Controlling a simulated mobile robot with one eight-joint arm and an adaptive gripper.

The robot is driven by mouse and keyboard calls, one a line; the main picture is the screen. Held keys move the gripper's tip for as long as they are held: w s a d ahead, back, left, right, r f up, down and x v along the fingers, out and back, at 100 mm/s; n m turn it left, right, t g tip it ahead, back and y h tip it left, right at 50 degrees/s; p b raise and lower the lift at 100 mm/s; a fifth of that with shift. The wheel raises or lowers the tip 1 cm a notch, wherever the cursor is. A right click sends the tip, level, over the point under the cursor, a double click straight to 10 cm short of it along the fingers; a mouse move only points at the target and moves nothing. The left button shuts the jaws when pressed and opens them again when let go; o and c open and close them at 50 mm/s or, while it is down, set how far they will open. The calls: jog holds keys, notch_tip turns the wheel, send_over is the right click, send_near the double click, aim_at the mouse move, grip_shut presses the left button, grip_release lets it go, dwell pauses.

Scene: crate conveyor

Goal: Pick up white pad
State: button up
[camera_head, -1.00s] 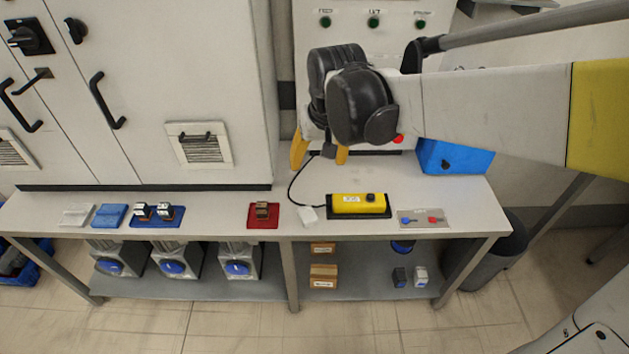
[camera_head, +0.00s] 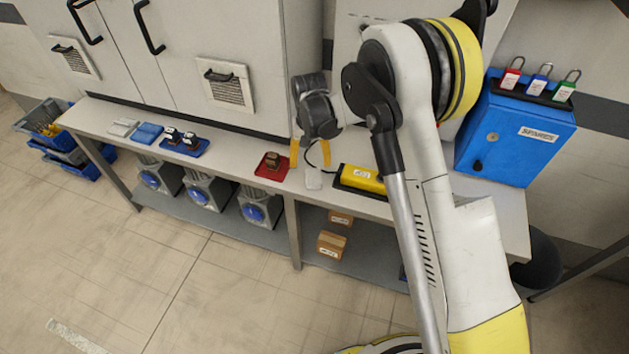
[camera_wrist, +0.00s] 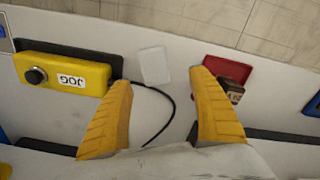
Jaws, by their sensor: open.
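A small white pad (camera_head: 313,179) lies flat on the bench top, between the red mat and the yellow jog box. In the wrist view the white pad (camera_wrist: 154,65) shows whole, just beyond the fingertips and between their lines. My gripper (camera_head: 310,155) has two yellow fingers pointing down near the pad, and nothing is between them. In the wrist view my gripper (camera_wrist: 160,78) is spread wide. Its height above the bench is hard to tell.
The yellow jog box (camera_wrist: 65,74) and a black cable (camera_wrist: 168,110) lie beside the pad. A red mat (camera_head: 268,174) with a small brown block (camera_head: 271,160) is on its other side. Blue mats (camera_head: 148,133) and a pale grey pad (camera_head: 122,128) lie farther left.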

aim_at(313, 176)
jog(key=f+b, duration=0.1)
jog(key=f, duration=0.1)
jog(key=f+b, duration=0.1)
jog(key=f, duration=0.1)
jog(key=d+f+b, duration=0.1)
jog(key=f, duration=0.2)
jog(key=shift+s, duration=0.2)
jog(key=shift+r, duration=0.2)
jog(key=shift+c, duration=0.3)
jog(key=c, duration=0.9)
jog(key=shift+c, duration=0.3)
jog(key=shift+r, duration=0.1)
notch_tip(313, 176, up, 4)
jog(key=p, duration=0.2)
jog(key=shift+r+p, duration=0.25)
jog(key=shift+p, duration=0.05)
jog(key=s+d+r+p, duration=0.3)
jog(key=s+d+r, duration=0.3)
jog(key=s, duration=0.3)
jog(key=shift+d+r, duration=0.15)
jog(key=shift+d, duration=0.5)
jog(key=shift+o, duration=0.4)
